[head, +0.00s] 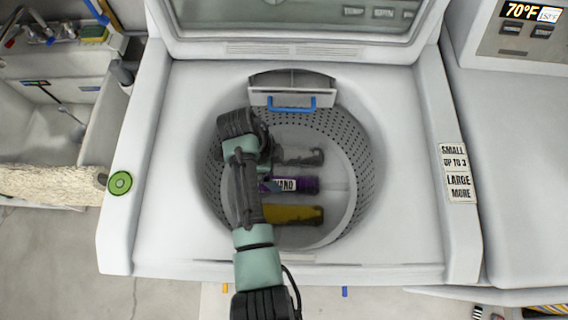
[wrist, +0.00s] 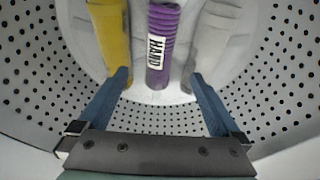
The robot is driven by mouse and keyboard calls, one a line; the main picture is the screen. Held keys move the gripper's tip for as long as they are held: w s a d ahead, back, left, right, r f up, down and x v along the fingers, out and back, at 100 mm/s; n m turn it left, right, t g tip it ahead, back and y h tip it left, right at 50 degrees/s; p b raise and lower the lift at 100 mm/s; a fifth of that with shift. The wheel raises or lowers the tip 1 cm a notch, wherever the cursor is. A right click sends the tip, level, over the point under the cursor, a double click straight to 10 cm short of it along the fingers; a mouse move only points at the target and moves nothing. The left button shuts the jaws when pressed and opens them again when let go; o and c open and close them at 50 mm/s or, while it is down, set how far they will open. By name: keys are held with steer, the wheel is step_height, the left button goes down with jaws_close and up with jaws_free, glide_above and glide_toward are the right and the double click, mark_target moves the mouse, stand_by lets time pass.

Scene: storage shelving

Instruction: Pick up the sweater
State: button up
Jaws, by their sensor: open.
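My gripper (wrist: 156,82) reaches into the washer drum. Its two blue fingers are spread apart with nothing between them. Three rolled items lie side by side on the drum floor. The purple ribbed roll (wrist: 162,48) has a white label reading "HAND" and lies ahead between the fingertip lines; it looks knitted, like a sweater. It also shows in the head view (head: 308,184). A yellow roll (wrist: 110,40) lies left of it and a grey-white roll (wrist: 213,42) right of it in the wrist view. In the head view my arm hides the rolls' left ends and the fingers.
The perforated drum wall (head: 362,150) surrounds my gripper closely. A dispenser with a blue handle (head: 292,104) sits at the drum's back rim. A cream fleecy cloth (head: 50,185) hangs by the sink at left.

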mark_target(287, 180)
steer(key=x, duration=0.4)
steer(key=shift+s+d, duration=0.1)
steer(key=shift+d, duration=0.05)
steer(key=shift+b+x, duration=0.7)
steer(key=shift+x, duration=2.05)
steer(key=shift+w, duration=0.2)
jaws_close()
